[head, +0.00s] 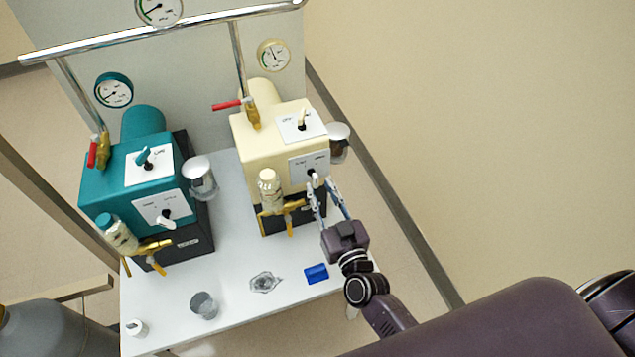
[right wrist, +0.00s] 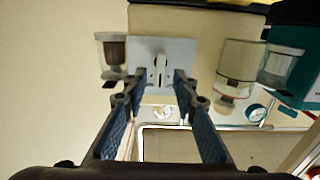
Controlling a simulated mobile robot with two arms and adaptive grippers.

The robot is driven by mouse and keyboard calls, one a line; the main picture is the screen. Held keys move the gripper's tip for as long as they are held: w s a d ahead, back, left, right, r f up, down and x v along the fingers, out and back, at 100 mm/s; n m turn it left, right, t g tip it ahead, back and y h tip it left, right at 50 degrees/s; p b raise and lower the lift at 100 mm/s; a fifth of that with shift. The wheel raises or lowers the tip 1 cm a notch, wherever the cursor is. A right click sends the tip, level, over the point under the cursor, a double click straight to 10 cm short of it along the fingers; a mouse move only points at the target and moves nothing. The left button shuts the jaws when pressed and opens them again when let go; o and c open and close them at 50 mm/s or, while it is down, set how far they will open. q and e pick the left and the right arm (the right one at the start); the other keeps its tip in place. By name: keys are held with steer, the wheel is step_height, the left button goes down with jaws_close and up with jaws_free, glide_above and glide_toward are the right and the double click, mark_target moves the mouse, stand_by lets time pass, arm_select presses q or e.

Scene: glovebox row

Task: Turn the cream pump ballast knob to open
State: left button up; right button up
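The cream pump (head: 268,150) stands on the white table. Its front plate (head: 296,168) carries a small white knob (head: 312,175). A second white plate on its top carries a small cream lever knob (head: 302,120). The plate labels are too small to read. My right gripper (head: 322,184) reaches up to the front plate with its fingers apart. In the right wrist view the white front knob (right wrist: 160,67) is between the open fingertips (right wrist: 160,78), with a gap on each side. My left gripper is not in view.
The teal pump (head: 105,185) stands to the left. A blue block (head: 316,273), a clear faceted dish (head: 265,282), a grey cup (head: 204,305) and a white cap (head: 137,328) lie on the front of the table (head: 240,255). A clear jar (head: 338,140) sits right of the cream pump.

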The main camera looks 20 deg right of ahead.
mark_target(315, 181)
steer(key=shift+w+a, duration=0.1)
steer(key=shift+w, duration=1.2)
steer(key=shift+c, duration=0.6)
jaws_close()
